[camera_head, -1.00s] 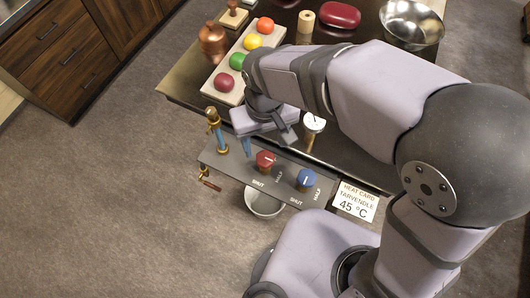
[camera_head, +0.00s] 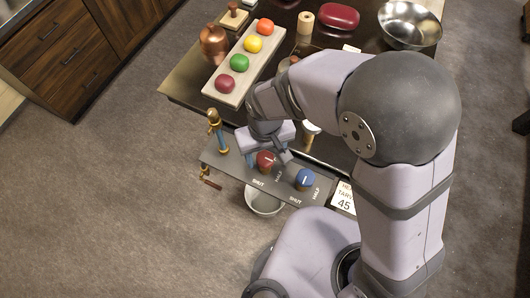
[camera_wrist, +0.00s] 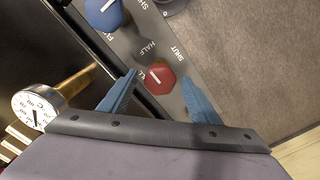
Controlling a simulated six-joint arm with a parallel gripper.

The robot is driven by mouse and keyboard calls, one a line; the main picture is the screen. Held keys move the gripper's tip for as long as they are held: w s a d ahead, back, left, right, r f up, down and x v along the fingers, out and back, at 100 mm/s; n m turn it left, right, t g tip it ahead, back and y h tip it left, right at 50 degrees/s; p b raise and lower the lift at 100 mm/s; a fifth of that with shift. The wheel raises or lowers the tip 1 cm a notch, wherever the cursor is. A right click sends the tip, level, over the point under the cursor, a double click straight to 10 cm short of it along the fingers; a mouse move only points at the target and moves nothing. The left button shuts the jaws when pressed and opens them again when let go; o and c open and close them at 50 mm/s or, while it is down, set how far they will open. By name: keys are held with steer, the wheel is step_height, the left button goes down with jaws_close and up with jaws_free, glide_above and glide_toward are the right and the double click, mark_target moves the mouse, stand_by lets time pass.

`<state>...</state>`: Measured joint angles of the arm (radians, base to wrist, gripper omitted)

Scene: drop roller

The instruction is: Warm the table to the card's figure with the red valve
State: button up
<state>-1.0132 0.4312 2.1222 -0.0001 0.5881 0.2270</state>
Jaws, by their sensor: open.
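The red valve (camera_head: 265,160) is a red knob with a white pointer line on the grey panel (camera_head: 230,165), with SHUT and HALF marked near it. My gripper (camera_wrist: 159,80) is open above the red valve, with one blue finger on each side of it in the wrist view, where the valve (camera_wrist: 160,77) shows between the fingertips. I cannot tell whether they touch it. The heat card (camera_head: 344,197) is partly hidden by my arm; the figure 45 shows. The round dial gauge (camera_wrist: 36,113) stands at left in the wrist view, its reading too small to tell.
A blue valve (camera_head: 304,180) sits right of the red one. A bowl (camera_head: 264,201) is below the panel. A board (camera_head: 230,97) with several coloured balls and a metal bowl (camera_head: 410,25) are on the table.

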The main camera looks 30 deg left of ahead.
steer(key=c, duration=1.1)
steer(key=shift+o, duration=0.2)
steer(key=shift+m, duration=0.3)
steer(key=m, duration=0.3)
steer(key=shift+m, duration=0.3)
steer(key=m, duration=0.4)
steer(key=shift+m+p, duration=0.3)
steer(key=shift+p, duration=0.1)
steer(key=m, duration=0.9)
steer(key=shift+a, duration=0.1)
